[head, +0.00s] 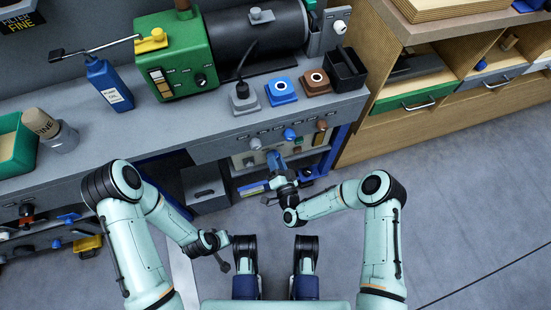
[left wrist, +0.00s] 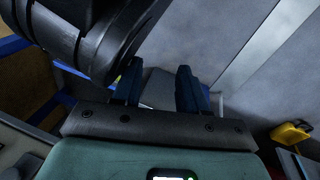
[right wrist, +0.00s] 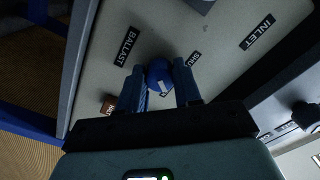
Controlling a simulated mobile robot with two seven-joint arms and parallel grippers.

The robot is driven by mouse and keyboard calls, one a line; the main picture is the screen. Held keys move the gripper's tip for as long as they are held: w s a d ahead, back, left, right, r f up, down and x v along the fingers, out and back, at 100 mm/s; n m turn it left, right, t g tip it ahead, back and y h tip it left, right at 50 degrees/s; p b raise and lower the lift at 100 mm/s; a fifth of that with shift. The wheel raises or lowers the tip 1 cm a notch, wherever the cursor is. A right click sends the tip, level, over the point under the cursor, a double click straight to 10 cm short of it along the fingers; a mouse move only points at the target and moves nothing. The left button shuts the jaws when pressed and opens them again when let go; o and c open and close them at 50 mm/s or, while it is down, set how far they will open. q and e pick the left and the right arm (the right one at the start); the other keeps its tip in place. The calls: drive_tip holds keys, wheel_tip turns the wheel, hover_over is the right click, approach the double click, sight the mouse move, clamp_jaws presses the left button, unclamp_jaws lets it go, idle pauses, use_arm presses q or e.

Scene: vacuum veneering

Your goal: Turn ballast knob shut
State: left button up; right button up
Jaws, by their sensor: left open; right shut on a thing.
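The ballast knob (right wrist: 160,77) is a small round blue knob with a white mark, on a pale panel in the right wrist view. A black BALLAST label (right wrist: 126,46) is up and left of it, and another label, partly hidden, is at its right. My right gripper (right wrist: 166,86) is shut on the knob, one blue finger on each side. In the head view my right gripper (head: 274,160) reaches the panel under the bench front and hides the knob. My left gripper (left wrist: 158,90) is open and empty, low over the floor.
A row of grey, blue and brown knobs (head: 289,134) lines the bench front just above my right gripper. A green pump (head: 180,50), a blue oil bottle (head: 108,84) and a black box (head: 345,68) stand on the bench. The floor (head: 450,210) at right is clear.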

use_arm(q)
drive_tip(key=w+r+t+p, duration=0.1)
drive_tip(key=w+r+p, duration=0.1)
drive_tip(key=w+r, duration=0.2)
drive_tip(key=shift+m+g+h, duration=0.3)
drive_tip(key=shift+g, duration=0.1)
drive_tip(key=s+d, duration=0.1)
drive_tip(key=s+r+p, duration=0.1)
drive_tip(key=s+d+r+p, duration=0.1)
drive_tip(key=s, duration=0.1)
drive_tip(key=shift+d+r, duration=0.25)
drive_tip(key=shift+d, duration=0.1)
use_arm(e)
drive_tip(key=n, duration=1.6)
drive_tip(key=shift+d+f, duration=0.1)
drive_tip(key=shift+d, duration=0.05)
use_arm(q)
drive_tip(key=shift+s, duration=0.1)
use_arm(e)
drive_tip(key=shift+n, duration=0.3)
drive_tip(key=o, duration=1)
drive_tip(key=shift+o, duration=0.2)
